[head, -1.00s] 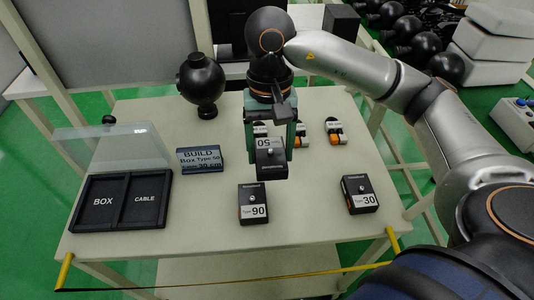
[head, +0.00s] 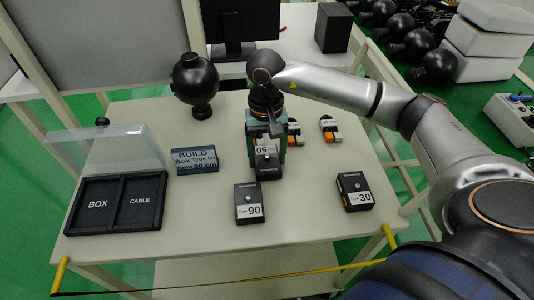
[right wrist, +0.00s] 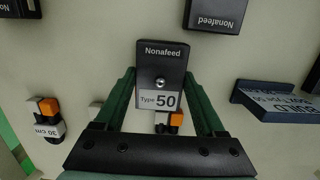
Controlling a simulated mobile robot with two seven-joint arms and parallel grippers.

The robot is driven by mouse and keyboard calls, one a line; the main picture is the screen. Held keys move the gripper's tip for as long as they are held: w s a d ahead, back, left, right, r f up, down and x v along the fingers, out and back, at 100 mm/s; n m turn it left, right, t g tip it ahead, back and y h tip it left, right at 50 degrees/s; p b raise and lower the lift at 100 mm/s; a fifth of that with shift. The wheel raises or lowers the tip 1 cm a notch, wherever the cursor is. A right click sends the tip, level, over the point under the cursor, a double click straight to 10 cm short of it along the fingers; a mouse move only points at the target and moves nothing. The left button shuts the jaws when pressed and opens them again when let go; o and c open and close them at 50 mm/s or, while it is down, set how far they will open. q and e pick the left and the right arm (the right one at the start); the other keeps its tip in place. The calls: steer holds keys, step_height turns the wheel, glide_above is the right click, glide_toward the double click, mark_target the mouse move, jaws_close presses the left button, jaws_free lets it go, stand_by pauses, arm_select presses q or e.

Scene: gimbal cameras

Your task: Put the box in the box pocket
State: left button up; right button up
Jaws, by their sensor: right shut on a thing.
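The black Type 50 box (head: 267,162) is between the green fingers of my right gripper (head: 267,150), which is shut on it. It also shows in the right wrist view (right wrist: 162,72), its label facing the camera, with a finger on each side. I cannot tell whether it touches the table. The box pocket (head: 90,217) is the left compartment of the black case at the table's left, marked BOX; it looks empty. The cable pocket (head: 141,215) beside it also looks empty. The clear lid (head: 105,150) stands open behind them. My left gripper is not in view.
A Type 90 box (head: 248,196) and a Type 30 box (head: 354,185) lie nearer the front. A sign (head: 195,160) reads BUILD Box Type 50. A black round camera (head: 198,80) stands behind. Cables (head: 330,128) lie near the back. Table between case and Type 90 box is clear.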

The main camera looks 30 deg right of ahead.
steer(key=shift+f, duration=0.1)
steer(key=shift+f+b, duration=0.15)
steer(key=shift+b, duration=0.15)
steer(key=o, duration=1.5)
